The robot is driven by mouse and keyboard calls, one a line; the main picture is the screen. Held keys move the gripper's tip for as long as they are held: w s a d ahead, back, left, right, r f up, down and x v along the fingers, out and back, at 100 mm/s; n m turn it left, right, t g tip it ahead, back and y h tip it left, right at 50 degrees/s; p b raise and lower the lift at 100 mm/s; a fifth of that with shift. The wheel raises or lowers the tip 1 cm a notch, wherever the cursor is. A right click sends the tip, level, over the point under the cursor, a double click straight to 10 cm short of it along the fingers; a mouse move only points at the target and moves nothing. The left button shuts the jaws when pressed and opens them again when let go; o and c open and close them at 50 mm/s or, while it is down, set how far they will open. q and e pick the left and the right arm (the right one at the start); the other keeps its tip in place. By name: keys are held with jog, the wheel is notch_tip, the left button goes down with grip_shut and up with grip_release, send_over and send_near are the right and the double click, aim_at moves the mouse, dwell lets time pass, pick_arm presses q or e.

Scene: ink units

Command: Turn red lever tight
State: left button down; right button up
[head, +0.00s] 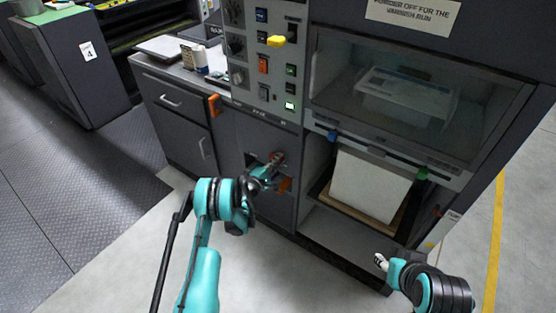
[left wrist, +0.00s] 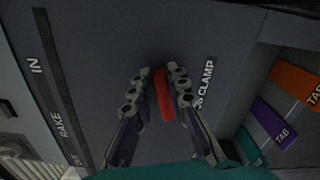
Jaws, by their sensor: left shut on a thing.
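The red lever (left wrist: 163,95) stands between the two fingers of my left gripper (left wrist: 162,80) in the left wrist view. The fingers are shut on it, one on each side. The lever sits on a dark panel beside a partly covered label that reads "CLAMP" (left wrist: 207,80). In the head view my left gripper (head: 272,166) reaches the lower grey panel of the machine, and the lever is not clearly seen there. My right gripper (head: 380,260) is low at the right, apart from the machine's lower shelf; its jaw state is unclear.
A slot strip marked "IN" and "RAKE" (left wrist: 52,95) lies left of the lever. Orange (left wrist: 294,80) and purple (left wrist: 272,123) tabs are at the right. A white paper stack (head: 370,188) sits in the open bay. Floor is clear at the left.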

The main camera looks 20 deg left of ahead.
aim_at(285, 139)
pick_arm(q)
jog(key=shift+d+f+m, duration=0.1)
jog(key=shift+f+m, duration=0.1)
jog(key=shift+m, duration=0.65)
jog(key=shift+f+m, duration=0.2)
jog(key=shift+m, duration=0.65)
jog(key=c, duration=1.5)
grip_release()
notch_tip(285, 139, up, 10)
jog(key=shift+f, duration=0.1)
